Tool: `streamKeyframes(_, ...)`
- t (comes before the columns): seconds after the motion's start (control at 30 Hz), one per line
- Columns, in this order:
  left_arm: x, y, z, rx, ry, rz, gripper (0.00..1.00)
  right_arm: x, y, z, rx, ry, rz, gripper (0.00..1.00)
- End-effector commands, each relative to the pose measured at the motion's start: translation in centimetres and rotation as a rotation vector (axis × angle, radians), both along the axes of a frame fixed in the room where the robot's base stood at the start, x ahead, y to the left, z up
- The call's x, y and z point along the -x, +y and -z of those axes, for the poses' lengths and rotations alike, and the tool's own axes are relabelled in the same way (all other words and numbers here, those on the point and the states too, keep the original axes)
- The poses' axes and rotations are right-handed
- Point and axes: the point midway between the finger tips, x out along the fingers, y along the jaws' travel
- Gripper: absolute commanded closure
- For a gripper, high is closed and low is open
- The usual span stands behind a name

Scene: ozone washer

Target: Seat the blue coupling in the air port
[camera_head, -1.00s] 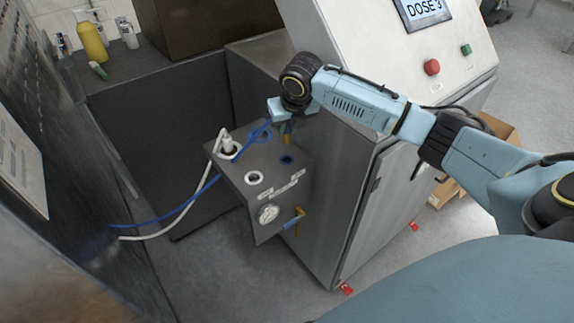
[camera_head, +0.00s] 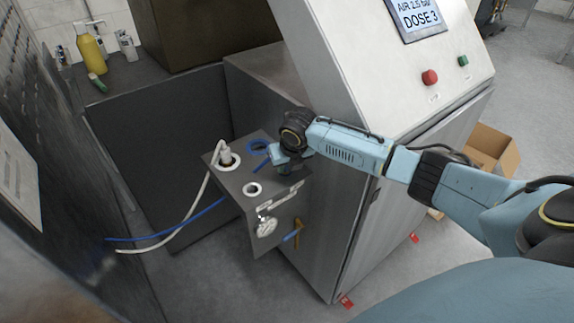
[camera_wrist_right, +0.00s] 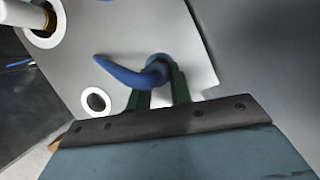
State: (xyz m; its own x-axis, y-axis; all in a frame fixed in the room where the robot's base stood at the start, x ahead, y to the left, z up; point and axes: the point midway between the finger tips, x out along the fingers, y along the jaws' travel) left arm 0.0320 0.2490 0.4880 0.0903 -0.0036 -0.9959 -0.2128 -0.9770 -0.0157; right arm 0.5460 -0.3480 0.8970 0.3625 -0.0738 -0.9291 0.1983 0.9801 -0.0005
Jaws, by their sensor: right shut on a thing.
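My right gripper (camera_head: 285,168) is over the right part of the grey port bracket (camera_head: 236,183). In the right wrist view its dark green fingers (camera_wrist_right: 162,92) are shut on the blue coupling (camera_wrist_right: 158,68), with a curved blue hose (camera_wrist_right: 122,74) leaving it to the left. The coupling is at the bracket's plate, where the blue-ringed air port was visible earlier. The blue hose also shows in the head view (camera_head: 208,208). My left gripper is out of view.
A white hose plug (camera_head: 226,157) sits in the bracket's far port. A white-ringed port (camera_head: 252,189) is empty. A gauge (camera_head: 264,227) and a blue-handled valve (camera_head: 293,236) are on the front. The steel cabinet (camera_head: 335,215) stands close on the right.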

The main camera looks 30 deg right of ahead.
Motion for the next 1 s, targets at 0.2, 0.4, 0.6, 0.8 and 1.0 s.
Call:
streamKeyframes(0.2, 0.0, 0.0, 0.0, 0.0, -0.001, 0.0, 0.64, 0.0, 0.0, 0.2, -0.001, 0.001, 0.001, 0.64)
streamKeyframes(0.4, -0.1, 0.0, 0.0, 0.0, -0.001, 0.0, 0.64, 0.0, 0.0, 0.2, -0.001, 0.001, 0.001, 0.57)
streamKeyframes(0.6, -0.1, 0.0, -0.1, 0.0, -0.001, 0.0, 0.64, 0.0, 0.0, -0.2, 0.0, 0.0, 0.0, 0.57)
streamKeyframes(0.8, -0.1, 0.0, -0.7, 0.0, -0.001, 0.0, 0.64, 1.0, 0.1, -3.0, 0.002, -0.002, -0.001, 0.57)
streamKeyframes(1.0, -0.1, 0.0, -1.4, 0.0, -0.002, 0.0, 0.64, 2.6, 0.4, -7.1, 0.002, -0.003, -0.001, 0.57)
